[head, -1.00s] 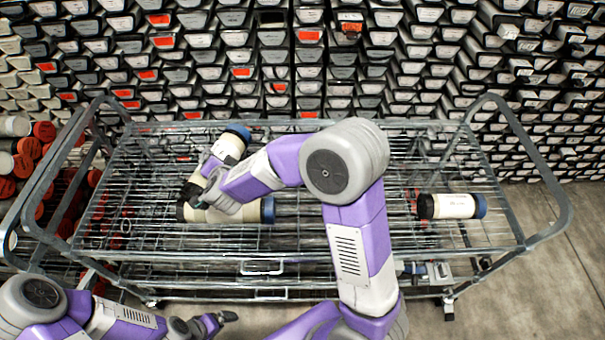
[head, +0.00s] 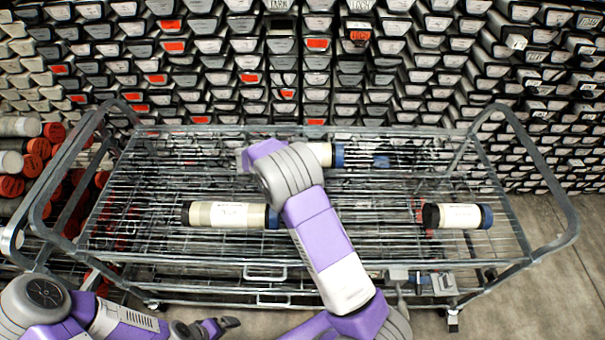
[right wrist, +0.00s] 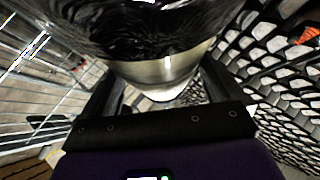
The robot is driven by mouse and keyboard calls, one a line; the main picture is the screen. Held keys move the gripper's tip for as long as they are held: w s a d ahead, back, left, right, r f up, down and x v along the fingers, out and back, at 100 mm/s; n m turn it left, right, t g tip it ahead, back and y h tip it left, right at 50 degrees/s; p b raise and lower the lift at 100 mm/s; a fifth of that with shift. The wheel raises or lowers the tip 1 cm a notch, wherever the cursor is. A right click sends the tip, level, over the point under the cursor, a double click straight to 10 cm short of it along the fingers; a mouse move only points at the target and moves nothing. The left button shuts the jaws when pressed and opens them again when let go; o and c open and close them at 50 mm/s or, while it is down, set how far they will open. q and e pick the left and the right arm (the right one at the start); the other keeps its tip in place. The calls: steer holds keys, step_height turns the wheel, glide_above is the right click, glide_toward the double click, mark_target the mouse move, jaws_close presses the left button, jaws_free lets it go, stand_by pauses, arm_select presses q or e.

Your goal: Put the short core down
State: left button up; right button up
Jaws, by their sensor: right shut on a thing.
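My right gripper (right wrist: 160,88) is shut on a core (right wrist: 165,70), whose black end and pale body fill the top of the right wrist view. In the head view this core (head: 319,154) shows as a cream piece with a blue end cap, over the back middle of the cart. My right arm hides much of it and the gripper there; whether it touches the rack cannot be told. My left gripper (head: 222,324) is low at the left, in front of the cart and apart from the cores; its jaw opening is unclear.
The wire cart (head: 370,245) has raised rails at both ends. One core (head: 225,215) lies left of centre and another (head: 460,216) lies at the right. Bare rack lies between them, partly behind my arm. Stacked core boxes (head: 420,100) wall the back; orange-capped tubes (head: 15,187) are at left.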

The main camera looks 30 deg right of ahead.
step_height(320, 180, down, 9)
steer(key=shift+d+f+b, duration=0.1)
steer(key=shift+b, duration=0.55)
steer(key=o, duration=1.7)
steer(key=shift+f, duration=0.1)
steer(key=p+v, duration=0.1)
steer(key=v, duration=1.1)
steer(key=shift+s, duration=0.1)
